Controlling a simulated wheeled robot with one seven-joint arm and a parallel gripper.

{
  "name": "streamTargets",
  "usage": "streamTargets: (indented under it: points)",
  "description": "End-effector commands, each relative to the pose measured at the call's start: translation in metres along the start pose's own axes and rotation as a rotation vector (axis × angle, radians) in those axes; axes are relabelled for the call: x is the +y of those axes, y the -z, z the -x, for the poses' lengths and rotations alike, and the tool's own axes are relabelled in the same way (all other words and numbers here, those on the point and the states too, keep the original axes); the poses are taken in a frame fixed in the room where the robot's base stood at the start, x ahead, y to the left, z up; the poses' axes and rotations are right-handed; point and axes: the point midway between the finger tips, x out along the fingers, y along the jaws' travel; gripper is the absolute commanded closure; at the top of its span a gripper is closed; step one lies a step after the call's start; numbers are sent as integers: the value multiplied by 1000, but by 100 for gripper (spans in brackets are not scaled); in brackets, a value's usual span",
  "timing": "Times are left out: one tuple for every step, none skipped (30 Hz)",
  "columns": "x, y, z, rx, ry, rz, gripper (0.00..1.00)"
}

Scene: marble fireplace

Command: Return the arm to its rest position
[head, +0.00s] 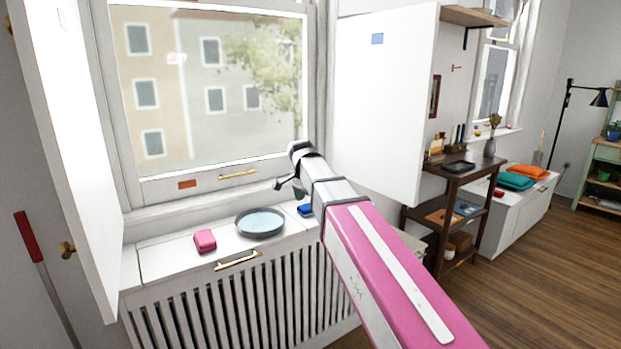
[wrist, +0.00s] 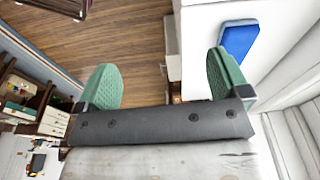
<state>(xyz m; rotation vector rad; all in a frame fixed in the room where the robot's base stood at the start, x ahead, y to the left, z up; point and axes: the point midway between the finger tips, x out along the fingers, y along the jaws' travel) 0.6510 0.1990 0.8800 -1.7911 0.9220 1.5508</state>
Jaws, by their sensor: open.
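My arm, pink and white, reaches from the lower right of the head view up to the window sill. My gripper (head: 290,184) is at its far end, above the white radiator cover and in front of the window; its fingers are small and partly hidden there. In the wrist view my gripper (wrist: 165,85) shows two green fingertips set wide apart with nothing between them. A blue item (wrist: 238,40) lies on the white surface just beyond the right fingertip, apart from it. It also shows in the head view (head: 305,210), beside my arm.
A dark round dish (head: 260,222) and a pink item (head: 205,240) sit on the radiator cover (head: 165,257). Open white shutters (head: 383,100) flank the window on both sides. A dark shelf table (head: 460,185) and white bench (head: 515,220) stand right. The wooden floor (head: 540,290) is clear at lower right.

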Motion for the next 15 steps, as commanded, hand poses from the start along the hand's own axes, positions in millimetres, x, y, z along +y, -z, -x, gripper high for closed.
streamTargets:
  points:
    - [4, 0, -6, -3, -2, 12, 6]
    - [6, 1, -9, -4, -2, 20, 6]
    - [7, 2, -13, -5, -1, 30, 6]
    - [9, 3, -16, -6, -1, 38, 6]
    - [11, 4, -20, -7, -1, 48, 6]
    - [14, 5, -26, -9, -2, 61, 6]
    - [16, 6, -30, -10, -3, 71, 6]
    - [18, 7, -35, -12, -4, 81, 6]
    - [22, 8, -42, -14, -4, 98, 6]
    - [24, 9, -46, -16, -3, 110, 6]
    - [28, 10, -52, -18, -3, 125, 6]
    - [32, 11, -60, -21, -4, 145, 6]
    - [36, 12, -66, -24, -4, 160, 6]
    - [39, 14, -73, -26, -3, 176, 6]
    - [45, 15, -83, -31, -4, 201, 6]
